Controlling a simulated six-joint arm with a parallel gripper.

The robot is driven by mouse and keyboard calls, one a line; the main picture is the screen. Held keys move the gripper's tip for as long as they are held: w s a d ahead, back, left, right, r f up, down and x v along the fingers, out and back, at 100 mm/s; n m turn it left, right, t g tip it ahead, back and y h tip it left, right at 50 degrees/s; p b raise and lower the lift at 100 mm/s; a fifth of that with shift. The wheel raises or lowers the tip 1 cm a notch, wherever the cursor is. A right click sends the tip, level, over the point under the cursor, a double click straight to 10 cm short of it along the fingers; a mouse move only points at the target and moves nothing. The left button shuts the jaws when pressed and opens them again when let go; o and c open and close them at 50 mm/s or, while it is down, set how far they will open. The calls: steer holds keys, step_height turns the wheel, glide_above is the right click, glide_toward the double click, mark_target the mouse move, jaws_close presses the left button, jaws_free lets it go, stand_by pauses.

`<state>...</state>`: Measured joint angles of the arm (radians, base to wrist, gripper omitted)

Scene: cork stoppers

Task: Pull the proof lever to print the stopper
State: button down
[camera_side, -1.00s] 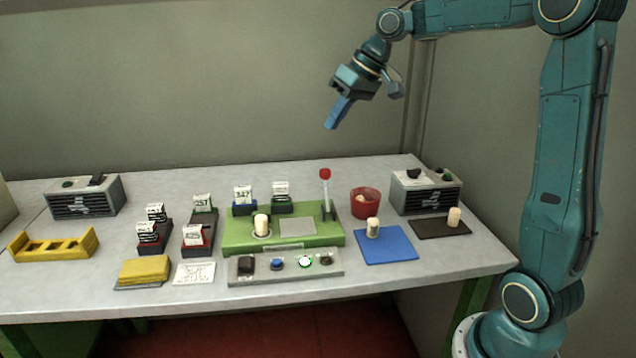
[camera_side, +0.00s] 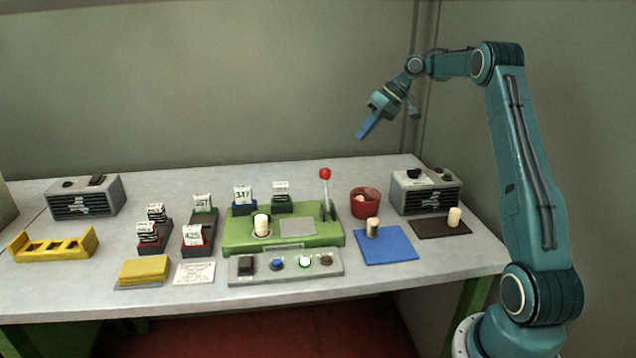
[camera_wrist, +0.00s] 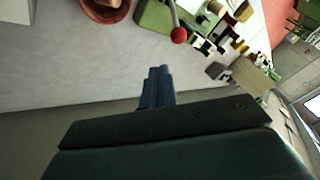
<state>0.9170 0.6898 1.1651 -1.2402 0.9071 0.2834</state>
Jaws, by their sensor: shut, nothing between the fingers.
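The proof lever (camera_side: 325,190) is a grey rod with a red knob, standing nearly upright at the right end of the green press base (camera_side: 325,239). Its red knob also shows in the wrist view (camera_wrist: 179,35). A cork stopper (camera_side: 261,224) stands upright in a round seat on the left part of the base. A grey plate (camera_side: 297,227) lies beside it. My gripper (camera_side: 362,136) has blue fingers, is shut and empty, and hangs in the air above and to the right of the lever, well apart from it. Its fingertips also show in the wrist view (camera_wrist: 157,72).
A grey button panel (camera_side: 287,266) lies in front of the press. A red cup (camera_side: 365,203), a blue mat (camera_side: 386,244) with a stopper and a dark mat (camera_side: 440,228) with another are at right. Card holders (camera_side: 197,240) and a yellow rack (camera_side: 52,246) are at left.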

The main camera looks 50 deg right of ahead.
steer(key=shift+s+d+f, duration=0.2)
steer(key=shift+d+f, duration=0.25)
steer(key=shift+d, duration=0.15)
steer(key=shift+s+d+f, duration=0.15)
steer(key=shift+d+f, duration=0.25)
steer(key=shift+d, duration=0.2)
steer(key=shift+a+f, duration=0.1)
glide_toward(326, 189)
steer(key=w+d+f, duration=0.3)
steer(key=w+d, duration=0.1)
steer(key=shift+w+a+f, duration=0.1)
steer(key=shift+w+a, duration=0.15)
steer(key=shift+a, duration=0.75)
